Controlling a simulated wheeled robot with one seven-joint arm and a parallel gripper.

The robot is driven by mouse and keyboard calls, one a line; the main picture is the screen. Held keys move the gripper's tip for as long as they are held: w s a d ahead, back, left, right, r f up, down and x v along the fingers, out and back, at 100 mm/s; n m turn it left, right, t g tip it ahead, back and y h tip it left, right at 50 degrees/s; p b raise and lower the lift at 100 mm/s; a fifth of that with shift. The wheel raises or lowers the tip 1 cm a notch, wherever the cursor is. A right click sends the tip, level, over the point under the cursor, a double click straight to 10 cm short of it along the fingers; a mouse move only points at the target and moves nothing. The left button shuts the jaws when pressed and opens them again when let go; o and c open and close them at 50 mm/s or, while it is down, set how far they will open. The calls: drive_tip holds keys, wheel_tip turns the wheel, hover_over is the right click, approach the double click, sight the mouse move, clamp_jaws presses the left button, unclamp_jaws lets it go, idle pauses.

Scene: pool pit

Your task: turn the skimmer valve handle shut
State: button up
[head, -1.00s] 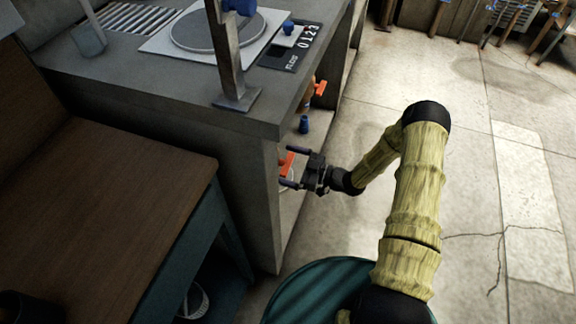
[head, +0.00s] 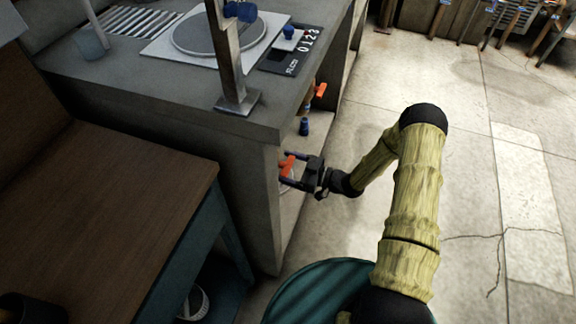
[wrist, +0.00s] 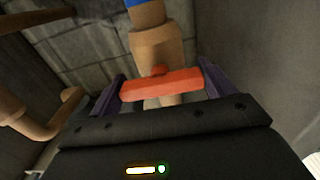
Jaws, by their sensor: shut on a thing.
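The valve handle, an orange-red bar (wrist: 162,84), sits on a tan pipe (wrist: 155,45) in the wrist view. It lies across the pipe, slightly tilted, between my two purple-grey fingers. The handle also shows in the head view (head: 287,166) inside the open side of the grey counter, partly hidden by my fingers. My gripper (head: 293,168) is shut on the handle, with a finger at each end of the bar; it also fills the lower part of the wrist view (wrist: 160,92).
A second orange handle (head: 320,90) and a dark blue bottle-like object (head: 304,126) are farther along the counter opening. The grey counter (head: 160,110) borders my gripper at left. A curved tan pipe (wrist: 40,125) is at the wrist view's left. Open tiled floor (head: 480,190) lies right.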

drive_tip(key=o, duration=0.9)
drive_tip(key=shift+d, duration=0.15)
drive_tip(key=p+v, duration=0.3)
drive_tip(key=v, duration=1.4)
